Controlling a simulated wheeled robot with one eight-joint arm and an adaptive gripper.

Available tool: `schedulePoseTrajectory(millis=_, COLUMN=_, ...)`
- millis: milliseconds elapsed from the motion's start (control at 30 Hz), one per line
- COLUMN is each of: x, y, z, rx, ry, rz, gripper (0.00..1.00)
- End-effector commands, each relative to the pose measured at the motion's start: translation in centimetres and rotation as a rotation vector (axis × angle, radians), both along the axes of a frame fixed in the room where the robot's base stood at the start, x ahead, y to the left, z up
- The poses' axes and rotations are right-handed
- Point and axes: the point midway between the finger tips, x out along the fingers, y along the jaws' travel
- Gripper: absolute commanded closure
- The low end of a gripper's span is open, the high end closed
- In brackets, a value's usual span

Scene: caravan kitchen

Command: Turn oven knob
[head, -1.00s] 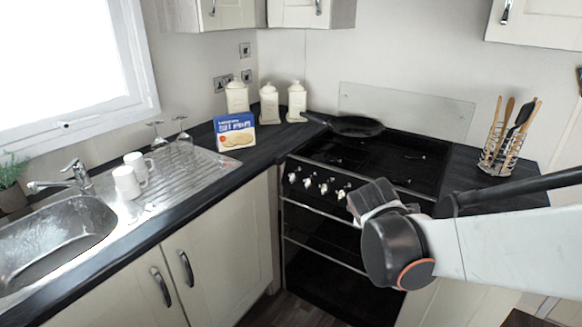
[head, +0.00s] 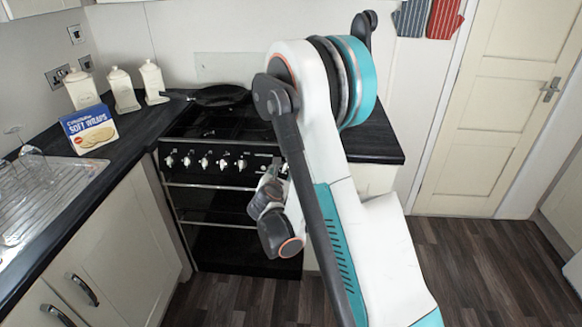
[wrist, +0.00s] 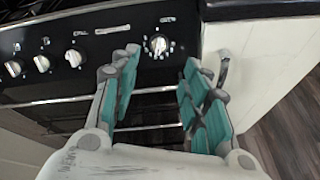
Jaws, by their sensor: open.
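The black oven (head: 225,215) has a row of silver-white knobs, such as this one (head: 204,162), along its front panel. In the wrist view, the rightmost knob (wrist: 157,45) sits beyond my fingertips, in line with the gap between them. My gripper (wrist: 158,75) is open, with teal pads on both sides and nothing between them. I cannot tell its exact distance from the panel. More knobs (wrist: 73,58) show to the left of it. In the head view, my gripper (head: 273,172) is in front of the panel's right end, and my arm hides part of the oven.
A horizontal rail (wrist: 60,101) crosses the oven front below the knobs. A cabinet handle (wrist: 223,68) is close to the right finger. A frying pan (head: 218,94) rests at the back of the hob. Open dark wood floor (head: 460,262) lies to the right.

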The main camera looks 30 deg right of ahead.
Motion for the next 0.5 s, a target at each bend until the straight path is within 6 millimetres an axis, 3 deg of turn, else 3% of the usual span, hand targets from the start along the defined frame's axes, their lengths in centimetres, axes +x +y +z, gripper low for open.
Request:
schedulePoseTrajectory(millis=267, x=2.3, y=-1.7, z=-1.4, rx=-0.005, ry=0.002, rz=-0.001, gripper=0.58)
schedulePoseTrajectory(millis=500, x=5.9, y=-4.3, z=-3.2, rx=-0.005, ry=0.002, rz=-0.001, gripper=0.58)
